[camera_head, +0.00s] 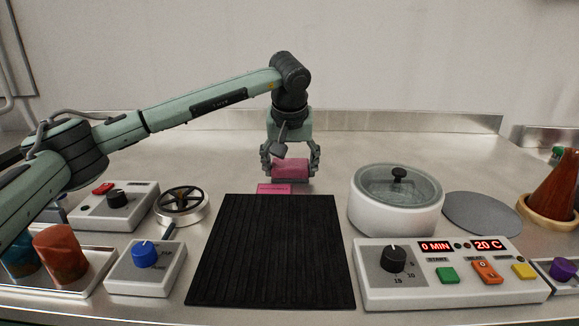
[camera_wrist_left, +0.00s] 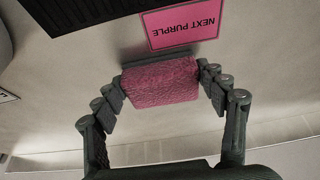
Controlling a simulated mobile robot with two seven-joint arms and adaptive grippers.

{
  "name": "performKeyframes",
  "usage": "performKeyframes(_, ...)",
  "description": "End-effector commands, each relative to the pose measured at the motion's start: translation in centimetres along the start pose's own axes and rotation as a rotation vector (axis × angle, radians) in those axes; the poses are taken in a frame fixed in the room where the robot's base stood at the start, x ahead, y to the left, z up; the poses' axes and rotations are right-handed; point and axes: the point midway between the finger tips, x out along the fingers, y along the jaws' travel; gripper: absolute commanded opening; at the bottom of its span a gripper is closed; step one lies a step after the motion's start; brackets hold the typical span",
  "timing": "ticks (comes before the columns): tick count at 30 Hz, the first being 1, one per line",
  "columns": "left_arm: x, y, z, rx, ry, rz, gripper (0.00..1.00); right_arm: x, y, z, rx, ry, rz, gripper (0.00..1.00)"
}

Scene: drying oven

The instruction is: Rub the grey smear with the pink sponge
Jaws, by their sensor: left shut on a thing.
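The pink sponge (camera_head: 291,169) is a small block with a rough surface, held between the fingertips of my left gripper (camera_head: 290,166) behind the black mat. The left wrist view also shows the sponge (camera_wrist_left: 161,82) pinched at both ends by my left gripper (camera_wrist_left: 162,84). I cannot tell whether its underside touches the worktop. I cannot make out a grey smear for sure in either view; the sponge and fingers hide the patch beneath them. My right gripper is not in view.
A pink printed card (camera_head: 274,189) lies just in front of the sponge, at the back edge of the black ribbed mat (camera_head: 270,250). A lidded white pot (camera_head: 396,213) stands to the right, with a grey disc (camera_head: 482,212) beside it. The worktop behind is clear.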

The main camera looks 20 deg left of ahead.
Motion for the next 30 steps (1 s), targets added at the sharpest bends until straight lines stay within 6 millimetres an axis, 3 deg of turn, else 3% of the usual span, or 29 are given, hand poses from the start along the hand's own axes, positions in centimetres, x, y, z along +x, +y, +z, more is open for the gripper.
performKeyframes(21, 1.8, -0.1, -4.7, -0.004, 0.006, 0.0, 0.36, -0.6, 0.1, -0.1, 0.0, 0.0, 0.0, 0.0)
performKeyframes(30, 2.3, -0.1, -5.8, -0.005, 0.007, 0.0, 0.36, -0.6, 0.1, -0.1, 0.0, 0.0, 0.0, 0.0)
